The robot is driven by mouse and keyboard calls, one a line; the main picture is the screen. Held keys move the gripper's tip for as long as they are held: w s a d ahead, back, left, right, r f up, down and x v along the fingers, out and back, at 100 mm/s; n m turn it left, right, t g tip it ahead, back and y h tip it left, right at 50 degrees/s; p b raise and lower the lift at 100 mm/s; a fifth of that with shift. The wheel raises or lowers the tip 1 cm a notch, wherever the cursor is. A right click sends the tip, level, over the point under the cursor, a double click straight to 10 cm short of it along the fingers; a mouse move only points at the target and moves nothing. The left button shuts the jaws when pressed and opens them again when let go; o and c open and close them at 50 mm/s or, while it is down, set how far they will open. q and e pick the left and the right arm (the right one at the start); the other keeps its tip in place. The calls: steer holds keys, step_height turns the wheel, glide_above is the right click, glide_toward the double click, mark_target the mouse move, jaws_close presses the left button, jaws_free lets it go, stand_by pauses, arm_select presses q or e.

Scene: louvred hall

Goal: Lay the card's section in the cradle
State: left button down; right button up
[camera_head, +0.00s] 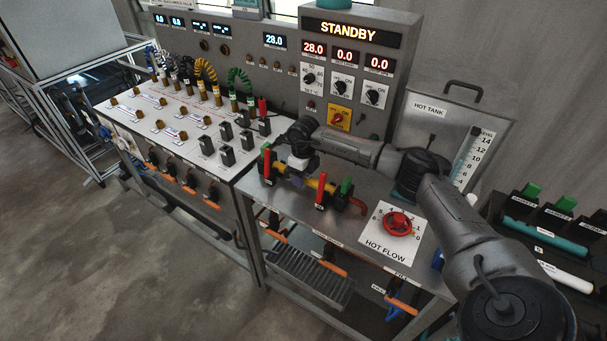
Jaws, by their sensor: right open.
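My right gripper (297,179) reaches in from the right over the bench and is open, with its fingers low over a yellow tube section (322,186). The section lies along the cradle (341,201), between its dark end blocks. I cannot tell whether the fingers touch it, since the gripper hides its left part. Red levers (267,163) and green parts (346,186) stand up at the cradle. No card naming a section can be made out. My left gripper is out of view.
A red hand wheel (397,223) sits on the HOT FLOW plate to the right. A rack at the far right holds a teal section (545,236) and a white section (566,274). The hot tank (455,125) and the STANDBY panel (347,32) stand behind. Hoses and switches fill the left bench (180,125).

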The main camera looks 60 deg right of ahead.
steer(key=shift+r, duration=0.1)
step_height(320, 180, up, 7)
steer(key=p, duration=0.6)
